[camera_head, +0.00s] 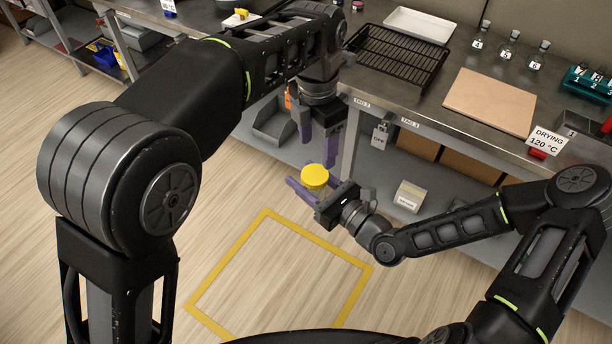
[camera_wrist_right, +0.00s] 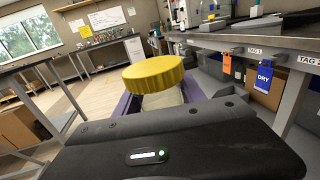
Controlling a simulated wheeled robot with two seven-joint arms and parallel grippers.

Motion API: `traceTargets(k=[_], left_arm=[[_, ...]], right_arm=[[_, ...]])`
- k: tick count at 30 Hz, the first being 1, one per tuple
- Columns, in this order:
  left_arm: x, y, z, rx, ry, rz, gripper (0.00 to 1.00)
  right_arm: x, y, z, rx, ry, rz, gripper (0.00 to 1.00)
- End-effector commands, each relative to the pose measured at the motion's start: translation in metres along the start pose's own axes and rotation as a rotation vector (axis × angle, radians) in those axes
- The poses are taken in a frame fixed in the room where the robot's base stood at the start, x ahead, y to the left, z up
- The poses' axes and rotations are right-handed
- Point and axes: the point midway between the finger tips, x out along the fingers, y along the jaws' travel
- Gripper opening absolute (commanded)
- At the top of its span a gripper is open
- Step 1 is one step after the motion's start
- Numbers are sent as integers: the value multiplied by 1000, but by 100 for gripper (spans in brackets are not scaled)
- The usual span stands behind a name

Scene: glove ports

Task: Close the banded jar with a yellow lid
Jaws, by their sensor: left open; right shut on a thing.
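My right gripper (camera_head: 302,184) is shut on a jar, held in the air in front of the bench. A round yellow lid (camera_head: 315,175) is on top of the jar. In the right wrist view the ribbed yellow lid (camera_wrist_right: 154,74) sits over a pale jar body (camera_wrist_right: 163,99) between my purple fingers. I cannot tell whether the lid is fully seated, and no band shows on the visible part of the jar. My left gripper (camera_head: 317,144) is open, pointing down just above the lid, apart from it as far as I can see.
The steel bench (camera_head: 455,133) behind holds a black rack (camera_head: 395,55), a white tray (camera_head: 418,25), a tan board (camera_head: 490,100) and several small numbered bottles. A yellow floor square (camera_head: 225,262) lies below. The floor in front is clear.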

Motion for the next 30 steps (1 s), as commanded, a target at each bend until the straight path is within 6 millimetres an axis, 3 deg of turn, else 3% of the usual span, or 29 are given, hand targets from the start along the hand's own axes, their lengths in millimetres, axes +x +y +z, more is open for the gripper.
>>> traceTargets(k=[16, 30], left_arm=[[2, -1, -4, -15, 25, 6, 62], [62, -1, -6, -14, 25, 6, 62]], right_arm=[[0, 0, 0, 0, -1, 0, 0], [0, 0, 0, 0, -1, 0, 0]])
